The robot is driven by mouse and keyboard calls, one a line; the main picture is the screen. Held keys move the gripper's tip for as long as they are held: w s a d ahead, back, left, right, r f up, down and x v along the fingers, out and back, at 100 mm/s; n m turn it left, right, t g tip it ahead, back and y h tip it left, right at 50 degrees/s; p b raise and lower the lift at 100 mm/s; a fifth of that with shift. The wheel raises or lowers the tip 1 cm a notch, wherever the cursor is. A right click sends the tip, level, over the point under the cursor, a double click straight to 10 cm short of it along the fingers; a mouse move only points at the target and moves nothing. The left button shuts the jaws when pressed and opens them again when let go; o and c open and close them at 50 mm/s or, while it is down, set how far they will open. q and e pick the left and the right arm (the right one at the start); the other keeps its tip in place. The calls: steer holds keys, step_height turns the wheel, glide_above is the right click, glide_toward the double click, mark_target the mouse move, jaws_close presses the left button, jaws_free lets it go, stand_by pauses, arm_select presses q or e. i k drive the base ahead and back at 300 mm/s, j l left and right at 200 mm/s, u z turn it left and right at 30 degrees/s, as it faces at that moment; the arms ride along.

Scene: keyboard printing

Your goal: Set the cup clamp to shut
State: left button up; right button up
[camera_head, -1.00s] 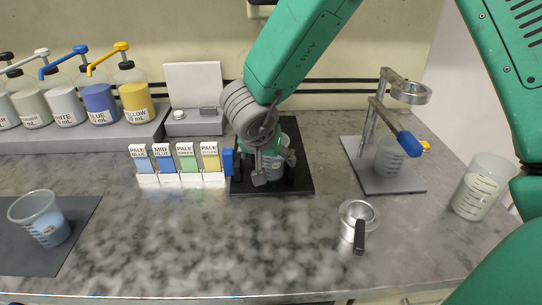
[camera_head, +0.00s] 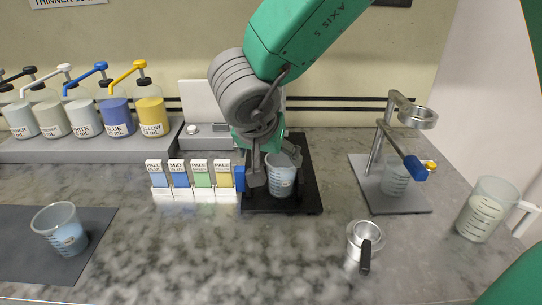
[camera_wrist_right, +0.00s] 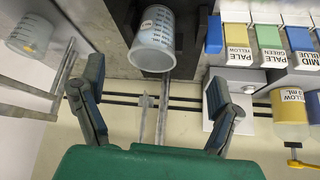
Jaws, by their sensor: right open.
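The cup clamp is a black stand (camera_head: 300,204) in the middle of the counter. A clear graduated cup (camera_head: 283,180) stands upright in it, and a blue block (camera_head: 240,178) shows at its left side. My right gripper (camera_head: 277,165) is open, above and behind the cup, and hides part of the clamp. In the right wrist view the cup (camera_wrist_right: 153,42) lies ahead, between and beyond my open fingers (camera_wrist_right: 155,80). The blue block (camera_wrist_right: 214,35) is beyond the right-hand finger there. Whether the clamp's jaws touch the cup is unclear. My left gripper is not in view.
Color cards (camera_head: 192,192) stand close to the clamp's left. A stand with a ring and blue handle (camera_head: 413,168) is right of it. A portafilter-like metal cup (camera_head: 363,240) is in front. Cups stand at far left (camera_head: 66,238) and right (camera_head: 480,212). Pump bottles (camera_head: 150,112) line the back.

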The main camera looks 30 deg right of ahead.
mark_target(242, 184)
steer(key=k+j, duration=0.2)
steer(key=j, duration=0.2)
steer(key=k+j, duration=0.45)
steer(key=j, duration=0.3)
